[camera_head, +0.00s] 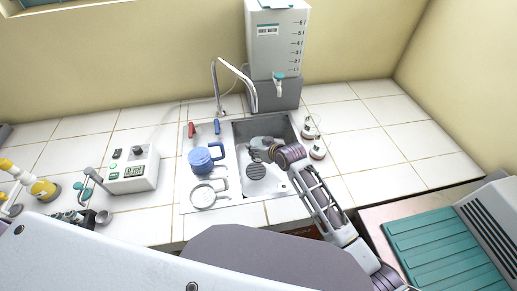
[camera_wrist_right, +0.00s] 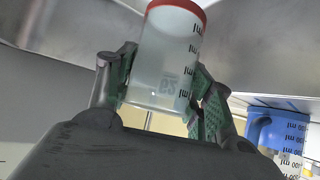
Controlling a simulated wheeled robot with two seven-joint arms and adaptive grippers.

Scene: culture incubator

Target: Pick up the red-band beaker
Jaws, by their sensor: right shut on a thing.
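The red-band beaker (camera_wrist_right: 168,55) fills the middle of the right wrist view. It is clear, with a red rim band and black ml marks, and sits tilted between the green-padded fingers. My right gripper (camera_wrist_right: 160,92) is shut on its sides. In the head view my right gripper (camera_head: 262,150) is over the sink (camera_head: 238,135), and I cannot make out the beaker clearly there. I cannot make out my left gripper in the head view.
A faucet (camera_head: 217,85) and a water tank (camera_head: 278,40) stand behind. Small flasks (camera_head: 318,150) are to the right. A white meter (camera_head: 132,170) is farther left.

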